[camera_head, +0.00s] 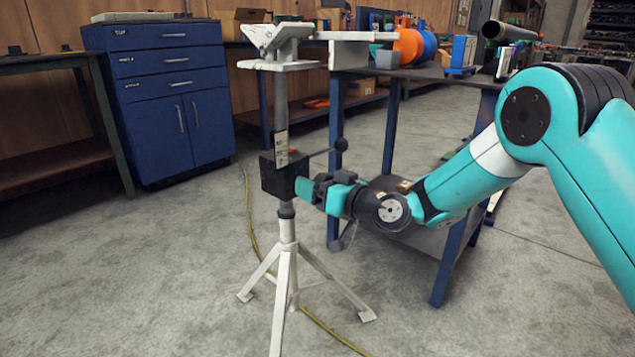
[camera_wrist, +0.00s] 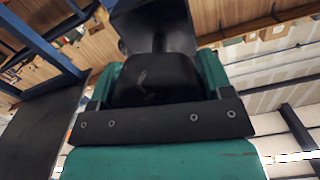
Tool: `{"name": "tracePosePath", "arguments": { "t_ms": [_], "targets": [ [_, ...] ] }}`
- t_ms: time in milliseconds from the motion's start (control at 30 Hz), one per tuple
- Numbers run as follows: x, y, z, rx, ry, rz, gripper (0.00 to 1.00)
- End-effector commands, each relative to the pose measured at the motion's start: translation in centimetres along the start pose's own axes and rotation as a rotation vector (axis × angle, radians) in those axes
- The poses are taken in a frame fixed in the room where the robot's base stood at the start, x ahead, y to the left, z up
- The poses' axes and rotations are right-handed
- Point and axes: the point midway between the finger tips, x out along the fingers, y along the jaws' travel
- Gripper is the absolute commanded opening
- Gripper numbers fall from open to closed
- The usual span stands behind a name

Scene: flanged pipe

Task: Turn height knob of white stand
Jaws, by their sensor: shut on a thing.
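The white stand (camera_head: 287,262) stands upright on three splayed legs, with a white V-shaped head (camera_head: 278,38) on top. A black clamp block (camera_head: 272,178) sits partway up its post. A thin lever with a black ball end (camera_head: 341,145) sticks out of the block to the right. My gripper (camera_head: 302,188) reaches in from the right against the block's right side. In the wrist view, my gripper (camera_wrist: 158,82) has its teal fingers on both sides of a black knob (camera_wrist: 152,75), shut on it. The fingers hide most of the knob in the head view.
A blue-legged workbench (camera_head: 447,262) stands close behind my arm, with orange and blue round parts on it. A blue cabinet (camera_head: 155,95) is at the back left. A yellow cable (camera_head: 250,215) runs on the floor behind the stand. The floor in front is clear.

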Motion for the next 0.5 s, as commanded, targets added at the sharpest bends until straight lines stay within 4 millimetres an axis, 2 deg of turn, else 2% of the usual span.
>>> {"name": "tracePosePath", "arguments": {
  "t_ms": [500],
  "targets": [
    [-0.05,0.24,-0.25,0.491,0.000,0.003,0.49]
  ]
}}
